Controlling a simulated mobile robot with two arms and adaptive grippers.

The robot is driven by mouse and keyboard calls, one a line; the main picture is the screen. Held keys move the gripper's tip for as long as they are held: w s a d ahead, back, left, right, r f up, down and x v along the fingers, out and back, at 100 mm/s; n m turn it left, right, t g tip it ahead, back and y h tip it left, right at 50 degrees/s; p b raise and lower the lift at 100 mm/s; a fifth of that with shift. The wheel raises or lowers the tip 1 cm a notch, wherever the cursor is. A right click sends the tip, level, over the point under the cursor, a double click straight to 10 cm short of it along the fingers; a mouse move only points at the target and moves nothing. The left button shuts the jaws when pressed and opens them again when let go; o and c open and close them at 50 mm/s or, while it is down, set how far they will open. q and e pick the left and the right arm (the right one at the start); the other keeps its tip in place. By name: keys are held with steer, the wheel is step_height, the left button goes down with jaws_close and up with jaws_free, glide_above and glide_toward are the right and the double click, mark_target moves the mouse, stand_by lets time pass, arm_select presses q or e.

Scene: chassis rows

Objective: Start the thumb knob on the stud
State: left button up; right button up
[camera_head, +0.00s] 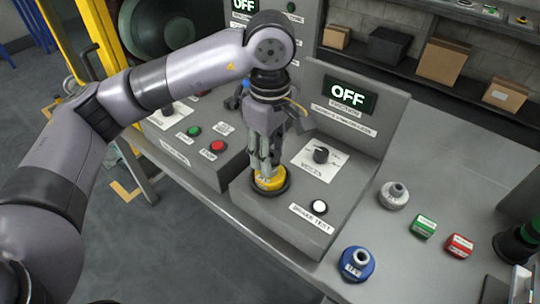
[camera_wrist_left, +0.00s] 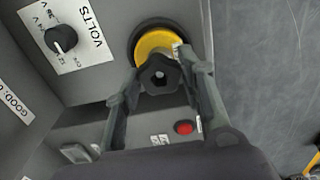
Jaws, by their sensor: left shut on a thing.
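My left gripper (camera_head: 265,163) points down over the grey control box with the "BRAKE TEST" label. In the left wrist view its fingers (camera_wrist_left: 160,82) stand on either side of a dark, lobed thumb knob (camera_wrist_left: 158,74) and are shut on it. The knob is in front of a yellow round disc (camera_wrist_left: 152,43) set in a black ring. The yellow disc also shows in the head view (camera_head: 269,183), just under the fingertips. The stud is hidden behind the knob, so I cannot tell whether they touch. My right gripper is not in view.
A selector knob (camera_head: 321,155) and a white button (camera_head: 319,207) sit close by on the same box. An OFF display (camera_head: 348,96) rises behind. A blue round part (camera_head: 357,263), a grey one (camera_head: 393,195) and green and red blocks lie on the right bench.

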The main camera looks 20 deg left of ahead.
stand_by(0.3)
arm_select(q)
steer(key=o, duration=1.1)
steer(key=shift+c, duration=0.2)
